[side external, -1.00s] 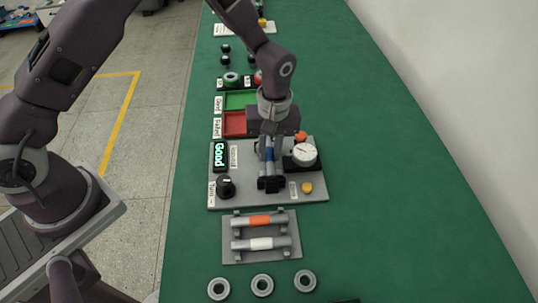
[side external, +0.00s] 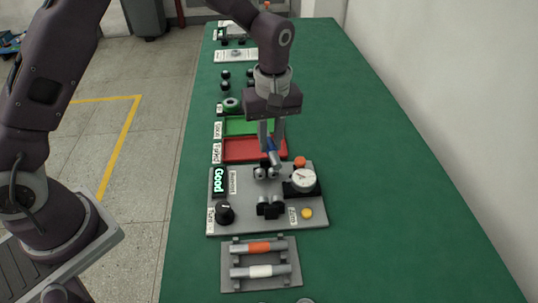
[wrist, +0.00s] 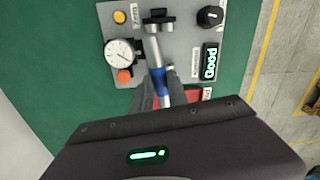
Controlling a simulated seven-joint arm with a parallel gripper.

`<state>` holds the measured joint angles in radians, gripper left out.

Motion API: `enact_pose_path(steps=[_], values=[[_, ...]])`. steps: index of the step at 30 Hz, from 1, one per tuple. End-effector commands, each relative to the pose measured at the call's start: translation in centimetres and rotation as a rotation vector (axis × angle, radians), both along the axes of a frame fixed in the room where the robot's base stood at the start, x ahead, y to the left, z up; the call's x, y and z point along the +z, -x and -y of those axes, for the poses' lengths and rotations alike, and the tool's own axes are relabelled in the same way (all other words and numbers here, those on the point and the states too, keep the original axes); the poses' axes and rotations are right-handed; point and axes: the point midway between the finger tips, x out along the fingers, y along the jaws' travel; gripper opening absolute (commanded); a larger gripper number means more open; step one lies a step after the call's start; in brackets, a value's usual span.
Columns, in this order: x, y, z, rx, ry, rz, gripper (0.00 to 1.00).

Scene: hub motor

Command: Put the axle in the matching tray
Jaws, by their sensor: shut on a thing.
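A grey axle with a blue middle (side external: 271,148) is held in my gripper (side external: 271,143), which is shut on it. In the side view, the axle is above the rear of the test plate, tilted, near the red tray. It also shows in the wrist view (wrist: 159,80), between the fingers (wrist: 158,88). The display (side external: 219,181) reads "Good" in green. The green tray (side external: 233,127), labelled "Good", lies behind the red tray (side external: 238,151), whose label looks like "Failed". My gripper partly hides both trays.
The grey test plate (side external: 235,200) carries a dial gauge (side external: 304,179), a black knob (side external: 225,213), black supports (side external: 270,208) and a yellow button (side external: 307,213). Axles with an orange (side external: 260,247) and a white middle (side external: 261,271) lie on a front rack. The right table side is clear.

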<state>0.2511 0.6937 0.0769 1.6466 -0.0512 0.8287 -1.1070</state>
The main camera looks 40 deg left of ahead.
Motion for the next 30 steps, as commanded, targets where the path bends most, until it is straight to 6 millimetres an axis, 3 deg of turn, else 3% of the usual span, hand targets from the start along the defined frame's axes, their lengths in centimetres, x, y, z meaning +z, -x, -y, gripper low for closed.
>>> enact_pose_path(steps=[5,9,12,16,21,30], values=[[-1.9,-5.2,-4.5,0.392,0.03,0.067,0.0],[-3.8,-9.6,-9.6,0.774,0.034,0.149,0.0],[-5.1,-12.2,-13.6,1.03,0.019,0.212,0.0],[-6.2,-14.2,-17.4,1.268,-0.006,0.272,0.0],[-6.9,-15.1,-19.5,1.392,-0.023,0.302,0.0],[-10.0,-15.0,-19.5,1.398,-0.024,0.301,0.0]])
